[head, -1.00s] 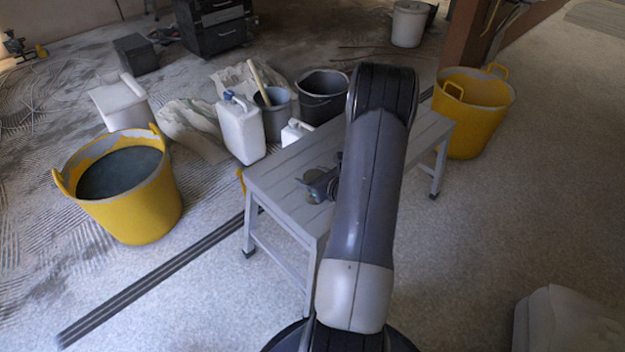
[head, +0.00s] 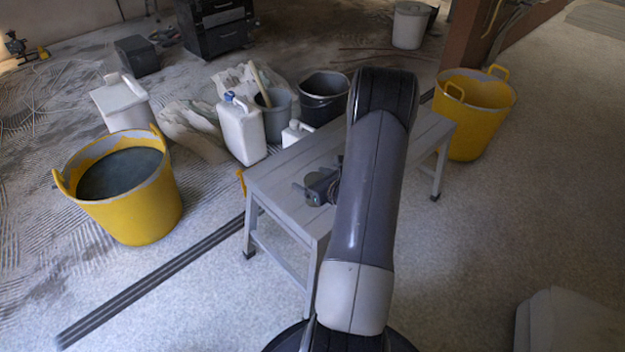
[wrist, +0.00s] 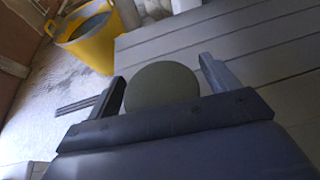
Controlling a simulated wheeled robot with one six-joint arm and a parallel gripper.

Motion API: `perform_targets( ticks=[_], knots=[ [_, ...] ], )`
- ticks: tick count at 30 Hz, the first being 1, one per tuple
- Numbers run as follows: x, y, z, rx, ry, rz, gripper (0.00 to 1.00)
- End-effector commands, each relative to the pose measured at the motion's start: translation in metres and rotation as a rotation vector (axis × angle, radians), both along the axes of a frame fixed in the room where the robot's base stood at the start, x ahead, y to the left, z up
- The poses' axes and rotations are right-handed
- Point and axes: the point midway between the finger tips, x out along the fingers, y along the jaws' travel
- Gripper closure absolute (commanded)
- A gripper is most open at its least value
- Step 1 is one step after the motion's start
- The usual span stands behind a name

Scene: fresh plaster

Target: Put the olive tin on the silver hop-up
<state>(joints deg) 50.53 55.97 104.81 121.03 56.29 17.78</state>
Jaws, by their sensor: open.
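The olive tin (wrist: 162,86) shows in the wrist view as a round, dull green top between my gripper's two fingers. In the head view a small part of the tin (head: 312,202) shows beside my gripper, above the slatted top of the silver hop-up (head: 272,182). The hop-up's pale slats (wrist: 240,38) also fill the right of the wrist view. My gripper (wrist: 163,74) is open, with a finger on each side of the tin. In the head view my gripper (head: 318,187) is partly hidden by my arm. The tin's base is hidden.
A yellow tub of dark material (head: 120,175) stands left of the hop-up. Another yellow tub (head: 475,115) stands at its far right end. A white jerrycan (head: 240,132) and a black bucket (head: 322,98) stand behind it. A dark strip (head: 150,285) lies on the floor.

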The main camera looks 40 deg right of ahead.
Motion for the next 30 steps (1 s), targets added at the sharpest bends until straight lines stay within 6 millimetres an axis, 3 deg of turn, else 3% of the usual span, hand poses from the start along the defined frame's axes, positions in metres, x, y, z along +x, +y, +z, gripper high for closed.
perform_targets(
  ticks=[2, 5, 12, 18, 30],
  knots=[
    [0.0, 0.0, 0.005, 0.0, 0.0, 0.0, 0.17],
    [-0.016, -0.001, 0.01, 0.0, 0.001, -0.004, 0.17],
    [-0.066, -0.002, 0.032, 0.0, -0.001, -0.006, 0.17],
    [-0.096, -0.001, 0.043, 0.0, -0.001, -0.003, 0.17],
    [-0.111, 0.0, 0.048, 0.0, 0.0, 0.0, 0.17]
  ],
)
